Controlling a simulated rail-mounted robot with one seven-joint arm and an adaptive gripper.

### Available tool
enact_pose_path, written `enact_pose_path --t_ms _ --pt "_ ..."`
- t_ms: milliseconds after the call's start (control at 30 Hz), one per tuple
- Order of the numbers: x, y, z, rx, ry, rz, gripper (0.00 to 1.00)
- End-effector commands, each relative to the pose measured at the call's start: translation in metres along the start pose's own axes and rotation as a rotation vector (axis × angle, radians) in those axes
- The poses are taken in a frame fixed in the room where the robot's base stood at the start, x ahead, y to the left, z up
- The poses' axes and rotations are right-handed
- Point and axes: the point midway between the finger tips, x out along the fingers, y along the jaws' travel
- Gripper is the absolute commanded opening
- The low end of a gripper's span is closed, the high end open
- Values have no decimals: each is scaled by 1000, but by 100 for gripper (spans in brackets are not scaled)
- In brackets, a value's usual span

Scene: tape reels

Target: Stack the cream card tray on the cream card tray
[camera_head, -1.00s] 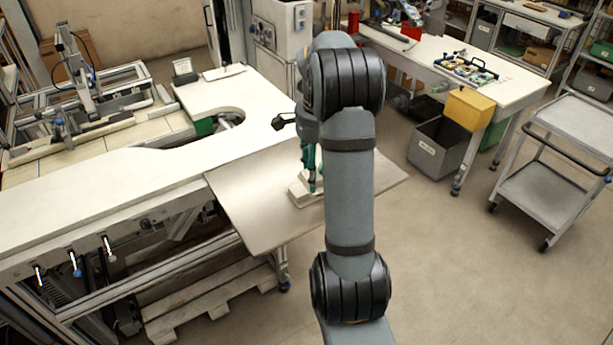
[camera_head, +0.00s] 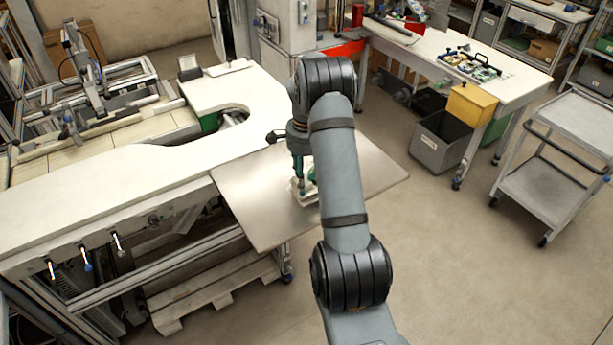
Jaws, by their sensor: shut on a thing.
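A cream card tray (camera_head: 297,196) shows at the middle of the grey metal sheet (camera_head: 258,215), partly hidden by my arm. My gripper (camera_head: 304,190), with green fingers, points down at this tray and is shut on a cream card tray. The fingers show on either side of the cream shape. A second cream tray cannot be told apart from the first at this size. Whether the held tray touches what is below it cannot be told.
The white workbench (camera_head: 100,190) with a curved cut-out lies to the left of the sheet. A yellow bin (camera_head: 470,105) and grey crate (camera_head: 440,143) stand at the back right bench. A grey cart (camera_head: 550,180) stands at right. The sheet's right part is clear.

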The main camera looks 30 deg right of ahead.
Motion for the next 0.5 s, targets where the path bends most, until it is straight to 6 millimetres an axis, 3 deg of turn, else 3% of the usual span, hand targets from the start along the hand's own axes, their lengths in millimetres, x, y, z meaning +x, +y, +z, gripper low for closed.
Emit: enact_pose_path --t_ms 133,167,500 --pt "3 0 0 0 0 0 18" --pt "3 0 0 0 0 0 50" --pt "2 0 0 0 0 1 70"
